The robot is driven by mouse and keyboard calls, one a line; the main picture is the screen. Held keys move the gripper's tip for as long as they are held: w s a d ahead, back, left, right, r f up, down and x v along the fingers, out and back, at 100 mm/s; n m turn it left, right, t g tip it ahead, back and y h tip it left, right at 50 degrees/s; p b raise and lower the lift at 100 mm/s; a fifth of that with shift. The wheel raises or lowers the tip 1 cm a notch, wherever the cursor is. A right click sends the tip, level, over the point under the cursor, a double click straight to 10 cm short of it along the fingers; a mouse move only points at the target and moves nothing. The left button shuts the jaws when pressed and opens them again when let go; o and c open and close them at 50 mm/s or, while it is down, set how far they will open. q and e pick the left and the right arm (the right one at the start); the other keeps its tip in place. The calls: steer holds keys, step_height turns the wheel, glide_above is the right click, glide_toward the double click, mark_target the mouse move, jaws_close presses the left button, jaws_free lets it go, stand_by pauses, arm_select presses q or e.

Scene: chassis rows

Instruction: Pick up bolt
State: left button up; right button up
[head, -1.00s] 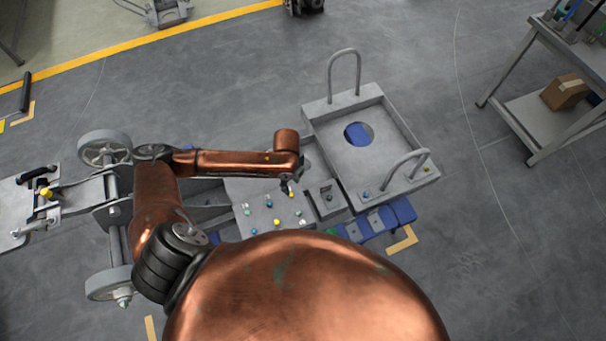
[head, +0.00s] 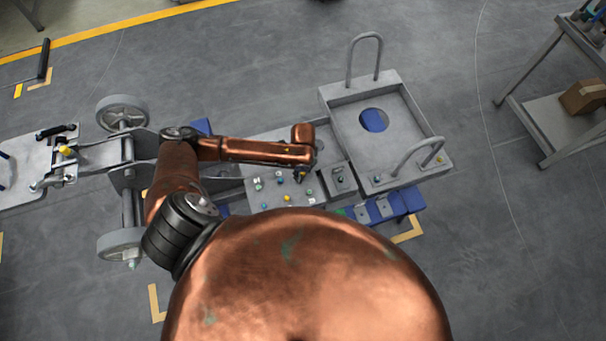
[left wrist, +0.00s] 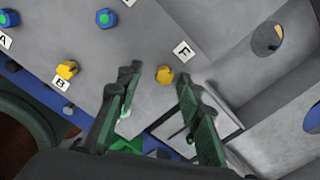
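My left gripper (left wrist: 159,76) is open over a grey panel, which shows in the head view (head: 258,197). In the left wrist view a yellow bolt (left wrist: 165,74) stands by label F, between the open fingertips as seen from the camera. I cannot tell whether the fingers touch it. Another yellow bolt (left wrist: 67,69) stands by label B, and a blue bolt with a green centre (left wrist: 105,18) is near the top. In the head view the left gripper (head: 302,177) is small and dark at the arm's end. The right gripper is not in view.
A grey tray (head: 352,152) with tall handles (head: 364,55) stands right of the panel. Wheels (head: 122,112) and a plate with a yellow knob (head: 65,150) are at the left. A rack with a cardboard box (head: 583,97) is at the far right. Floor between tray and rack is clear.

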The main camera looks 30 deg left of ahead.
arm_select(q)
steer(key=shift+w+f, duration=0.1)
steer(key=shift+w, duration=0.1)
steer(key=c, duration=0.3)
steer(key=shift+w+f, duration=0.1)
steer(key=shift+w, duration=0.05)
steer(key=shift+c, duration=0.9)
steer(key=shift+s, duration=0.2)
jaws_close()
steer(key=shift+w, duration=0.15)
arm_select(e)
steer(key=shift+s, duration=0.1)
arm_select(q)
steer(key=shift+r, duration=0.2)
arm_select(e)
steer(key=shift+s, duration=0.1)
